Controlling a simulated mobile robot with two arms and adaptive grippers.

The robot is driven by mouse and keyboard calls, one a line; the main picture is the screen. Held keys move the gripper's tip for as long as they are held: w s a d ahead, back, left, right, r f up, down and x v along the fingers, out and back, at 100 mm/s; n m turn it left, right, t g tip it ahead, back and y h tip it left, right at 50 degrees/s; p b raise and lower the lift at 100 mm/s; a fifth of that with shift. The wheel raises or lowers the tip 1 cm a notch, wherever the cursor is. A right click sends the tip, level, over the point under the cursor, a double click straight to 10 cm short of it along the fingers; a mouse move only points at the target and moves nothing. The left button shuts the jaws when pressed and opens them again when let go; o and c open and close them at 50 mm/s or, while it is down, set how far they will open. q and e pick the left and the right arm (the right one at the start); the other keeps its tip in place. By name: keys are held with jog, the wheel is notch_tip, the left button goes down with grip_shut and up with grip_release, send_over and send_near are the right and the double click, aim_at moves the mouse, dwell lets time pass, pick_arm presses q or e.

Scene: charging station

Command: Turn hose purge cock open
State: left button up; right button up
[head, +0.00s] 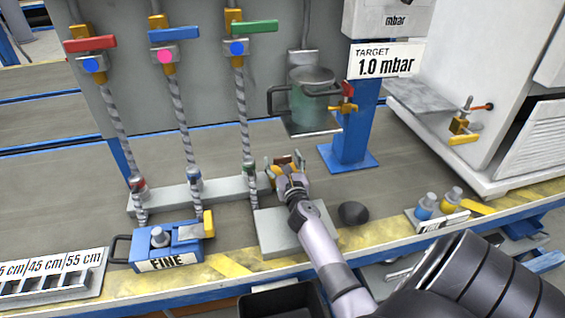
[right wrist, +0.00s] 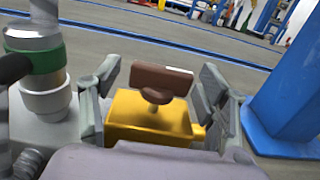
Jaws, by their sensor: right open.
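The hose purge cock shows in the right wrist view as a yellow body (right wrist: 140,118) with a brown, roughly flat handle (right wrist: 158,80) on a short stem. In the head view its brown handle (head: 283,160) is partly hidden by my right gripper (head: 284,165). In the right wrist view my right gripper (right wrist: 160,88) is open, with one finger on each side of the handle and visible gaps between. The hose end with a green collar (right wrist: 38,60) stands just left of the cock; it also shows in the head view (head: 249,170). My left gripper is not in view.
A blue post (head: 352,135) stands right of the cock; it is close in the right wrist view (right wrist: 287,100). A dark round object (head: 354,213) and a grey block (head: 295,235) are near my right forearm. A blue box marked FINE (head: 165,247) is at the front left.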

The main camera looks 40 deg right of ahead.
jog(key=shift+w+d, duration=0.15)
jog(key=shift+w, duration=0.05)
jog(key=c, duration=1.2)
